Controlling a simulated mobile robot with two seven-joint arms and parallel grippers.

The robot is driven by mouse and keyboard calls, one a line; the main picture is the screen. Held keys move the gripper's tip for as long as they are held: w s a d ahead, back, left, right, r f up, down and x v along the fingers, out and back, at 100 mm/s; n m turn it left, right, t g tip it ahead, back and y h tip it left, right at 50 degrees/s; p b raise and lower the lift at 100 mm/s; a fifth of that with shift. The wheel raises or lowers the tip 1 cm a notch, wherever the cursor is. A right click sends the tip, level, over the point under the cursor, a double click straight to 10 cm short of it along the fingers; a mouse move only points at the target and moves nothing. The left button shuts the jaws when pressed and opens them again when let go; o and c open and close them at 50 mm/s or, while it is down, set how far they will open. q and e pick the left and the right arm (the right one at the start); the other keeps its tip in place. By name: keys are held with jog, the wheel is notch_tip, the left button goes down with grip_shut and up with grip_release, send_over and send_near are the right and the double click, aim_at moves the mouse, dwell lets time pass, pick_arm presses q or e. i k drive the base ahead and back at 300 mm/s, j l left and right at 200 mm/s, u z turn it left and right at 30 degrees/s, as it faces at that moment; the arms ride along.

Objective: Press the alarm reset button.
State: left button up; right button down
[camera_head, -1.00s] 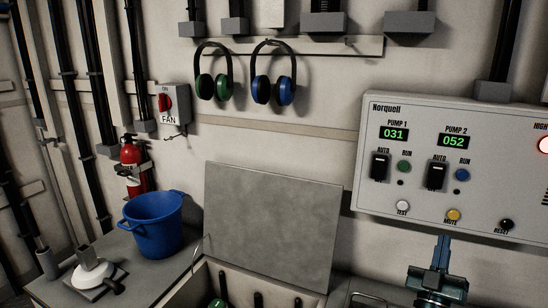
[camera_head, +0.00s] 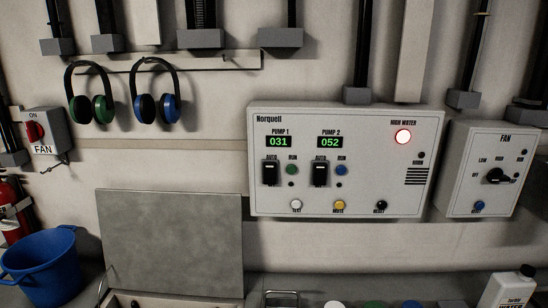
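The grey Norquell control panel (camera_head: 232,163) is on the wall right of centre; its face shows fully. The black button labelled RESET (camera_head: 381,206) is at the bottom right of its row. Left of it are the yellow MUTE button (camera_head: 339,205) and the white TEST button (camera_head: 296,205). The round HIGH WATER lamp (camera_head: 403,136) at the upper right glows red and white. Neither of my grippers shows in this view.
A separate FAN box (camera_head: 456,165) with a black knob and a blue button hangs to the right. Below are a raised grey lid (camera_head: 170,240), several bottle or jar tops and a white bottle (camera_head: 508,288). A blue bucket (camera_head: 40,265) stands at left.

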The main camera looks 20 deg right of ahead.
aim_at(382, 204)
jog(key=z, duration=1.2)
